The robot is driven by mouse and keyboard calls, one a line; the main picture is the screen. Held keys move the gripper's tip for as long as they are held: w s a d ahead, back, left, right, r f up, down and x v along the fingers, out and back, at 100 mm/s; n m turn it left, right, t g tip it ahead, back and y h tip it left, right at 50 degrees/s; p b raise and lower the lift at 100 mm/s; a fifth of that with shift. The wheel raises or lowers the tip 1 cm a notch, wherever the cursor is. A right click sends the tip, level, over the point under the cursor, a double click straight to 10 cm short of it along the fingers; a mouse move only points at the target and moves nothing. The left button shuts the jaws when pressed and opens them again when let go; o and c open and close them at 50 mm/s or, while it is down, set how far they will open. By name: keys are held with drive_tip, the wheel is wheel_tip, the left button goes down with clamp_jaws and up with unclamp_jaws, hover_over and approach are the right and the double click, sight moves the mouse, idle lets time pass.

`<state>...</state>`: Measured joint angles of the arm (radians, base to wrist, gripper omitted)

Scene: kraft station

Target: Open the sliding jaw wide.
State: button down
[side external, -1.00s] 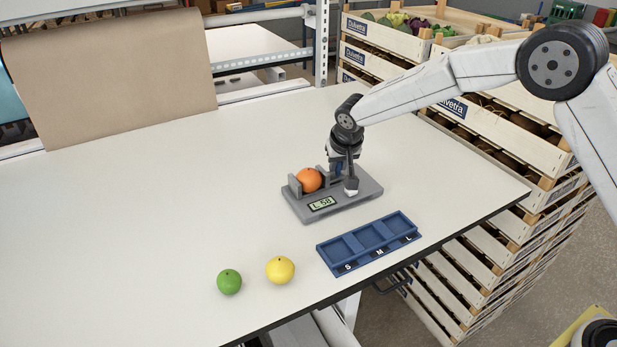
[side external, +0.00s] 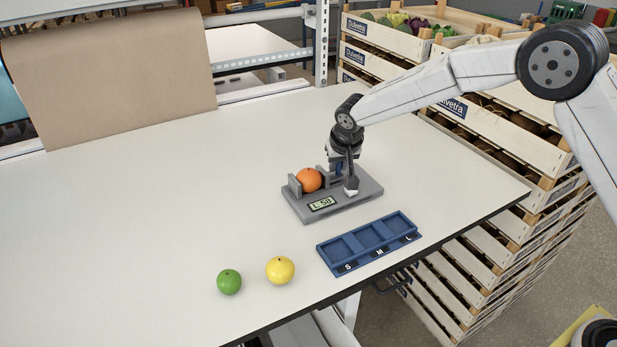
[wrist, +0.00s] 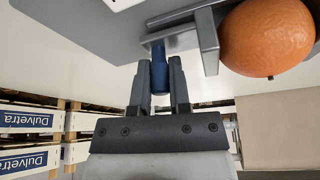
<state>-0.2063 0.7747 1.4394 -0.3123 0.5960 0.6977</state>
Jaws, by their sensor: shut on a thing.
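The grey measuring gauge (side external: 357,203) lies on the table, its display (side external: 321,204) reading "L 58". An orange (side external: 308,180) sits on it between the fixed jaw (side external: 294,186) at left and the sliding jaw (side external: 322,173) at right. In the wrist view the sliding jaw (wrist: 207,40) stands close against the orange (wrist: 267,38); I cannot tell whether they touch. My gripper (wrist: 159,68) is shut on the blue handle (wrist: 158,51) of the sliding jaw. In the side view my gripper (side external: 345,180) partly hides the handle.
A blue tray (side external: 370,242) with compartments marked S, M and L lies in front of the gauge. A yellow fruit (side external: 280,270) and a green fruit (side external: 229,282) lie at the front. Stacked crates (side external: 500,205) stand beyond the table's right edge. The table's left side is clear.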

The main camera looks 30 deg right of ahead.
idle(0.4)
drive_tip(key=shift+d, duration=1.85)
drive_tip(key=c, duration=0.6)
unclamp_jaws()
drive_tip(key=shift+d, duration=0.1)
drive_tip(key=shift+r, duration=0.1)
drive_tip(key=shift+s+r, duration=0.1)
drive_tip(key=shift+r, duration=0.1)
drive_tip(key=shift+v, duration=3.6)
drive_tip(key=shift+s, duration=0.2)
